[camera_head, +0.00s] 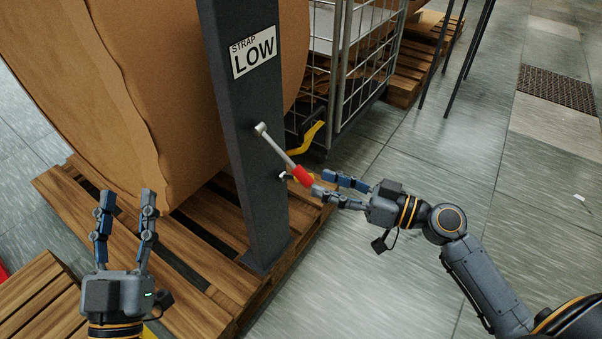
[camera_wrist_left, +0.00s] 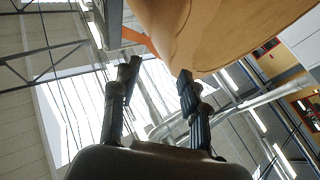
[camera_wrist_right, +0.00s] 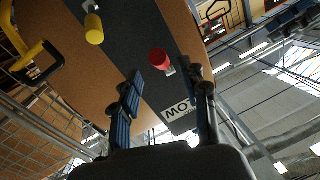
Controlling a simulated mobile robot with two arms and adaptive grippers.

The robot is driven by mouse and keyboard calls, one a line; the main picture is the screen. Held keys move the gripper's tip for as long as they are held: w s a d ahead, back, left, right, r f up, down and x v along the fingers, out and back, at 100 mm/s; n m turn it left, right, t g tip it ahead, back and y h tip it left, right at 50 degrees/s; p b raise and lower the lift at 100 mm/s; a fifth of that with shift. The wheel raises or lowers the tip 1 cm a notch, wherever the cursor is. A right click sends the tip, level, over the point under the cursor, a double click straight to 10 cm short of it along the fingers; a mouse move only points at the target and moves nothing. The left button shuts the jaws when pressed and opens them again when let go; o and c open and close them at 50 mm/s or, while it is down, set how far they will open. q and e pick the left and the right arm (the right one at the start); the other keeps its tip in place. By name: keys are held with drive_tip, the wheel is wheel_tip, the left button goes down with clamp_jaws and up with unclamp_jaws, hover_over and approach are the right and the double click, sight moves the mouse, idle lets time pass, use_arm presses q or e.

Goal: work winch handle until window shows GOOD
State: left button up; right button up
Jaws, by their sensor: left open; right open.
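The window (camera_head: 254,52) on a dark post (camera_head: 250,150) reads STRAP LOW. It shows upside down in the right wrist view (camera_wrist_right: 180,112). The winch handle (camera_head: 278,148) is a grey metal crank on the post, slanting down right to a red grip (camera_head: 303,175). My right gripper (camera_head: 320,182) is open, its fingertips close to the red grip. The grip shows beyond and between the fingers in the right wrist view (camera_wrist_right: 159,60); I cannot tell whether they touch. My left gripper (camera_head: 124,205) is open and empty, over the pallet at lower left.
A large brown paper roll (camera_head: 150,90) stands behind the post on a wooden pallet (camera_head: 205,285). A wire cage trolley (camera_head: 365,50) and a yellow lever (camera_head: 308,137) are behind the handle. A yellow knob (camera_wrist_right: 94,29) is near the grip. The floor at right is largely clear.

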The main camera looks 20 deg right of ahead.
sight(310, 178)
drive_tip(key=x, duration=0.5)
drive_tip(key=shift+d+r+p, duration=0.1)
drive_tip(key=shift+r+p, duration=0.05)
drive_tip(key=shift+p, duration=0.15)
drive_tip(key=shift+x, duration=0.8)
use_arm(q)
drive_tip(key=f+g, duration=0.1)
drive_tip(key=w+f+g+y, duration=0.1)
drive_tip(key=f, duration=0.1)
drive_tip(key=shift+w+a+f, duration=0.1)
drive_tip(key=shift+f, duration=0.2)
use_arm(e)
drive_tip(key=shift+c, duration=0.3)
clamp_jaws()
